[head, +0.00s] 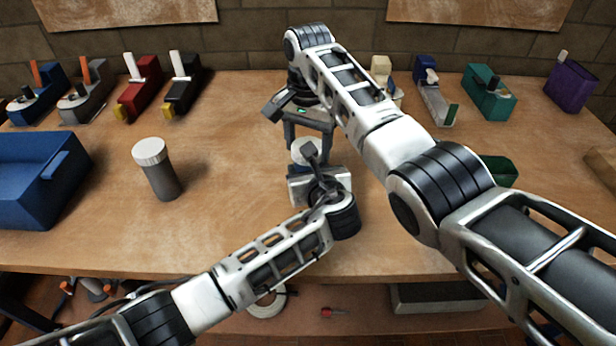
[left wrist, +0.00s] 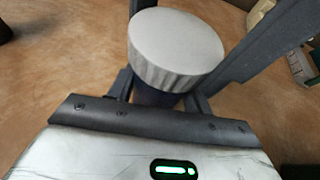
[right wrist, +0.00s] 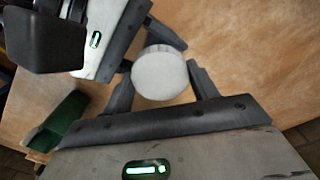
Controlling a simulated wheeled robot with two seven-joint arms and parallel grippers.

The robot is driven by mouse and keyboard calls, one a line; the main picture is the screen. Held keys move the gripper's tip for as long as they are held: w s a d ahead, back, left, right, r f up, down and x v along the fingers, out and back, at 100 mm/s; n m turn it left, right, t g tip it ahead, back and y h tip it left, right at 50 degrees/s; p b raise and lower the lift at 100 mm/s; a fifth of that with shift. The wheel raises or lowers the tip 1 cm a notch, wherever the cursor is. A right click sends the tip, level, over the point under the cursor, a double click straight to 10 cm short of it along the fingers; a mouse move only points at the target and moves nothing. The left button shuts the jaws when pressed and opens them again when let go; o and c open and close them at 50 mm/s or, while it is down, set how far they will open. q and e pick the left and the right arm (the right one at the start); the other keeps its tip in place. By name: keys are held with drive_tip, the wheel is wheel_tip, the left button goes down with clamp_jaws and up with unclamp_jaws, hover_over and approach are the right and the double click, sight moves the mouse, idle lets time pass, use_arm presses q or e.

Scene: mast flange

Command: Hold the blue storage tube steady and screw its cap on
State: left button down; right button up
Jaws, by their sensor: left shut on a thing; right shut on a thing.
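The white ribbed cap (head: 304,148) sits on top of the blue storage tube (left wrist: 155,97), of which only a dark strip shows under the cap in the left wrist view. My left gripper (head: 310,168) is shut on the tube below the cap, from the front. My right gripper (head: 307,138) reaches in from behind, its fingers shut on either side of the cap (right wrist: 159,72). The cap also fills the middle of the left wrist view (left wrist: 176,45). I cannot tell how far it is threaded. Most of the tube is hidden by the grippers.
A grey tube with a white lid (head: 158,170) stands left of the grippers. A blue bin (head: 35,180) is at the far left and a green container (head: 500,170) is behind my right arm. Several coloured tools line the back. The front-left table is clear.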

drive_tip(key=o, duration=1.2)
drive_tip(key=shift+c, duration=0.2)
drive_tip(key=shift+r, duration=0.15)
wheel_tip(320, 180, up, 12)
use_arm(q)
drive_tip(key=c, duration=0.6)
unclamp_jaws()
drive_tip(key=shift+o, duration=0.2)
drive_tip(key=p+v, duration=0.1)
drive_tip(key=v, duration=1.5)
use_arm(e)
drive_tip(key=shift+r, duration=0.4)
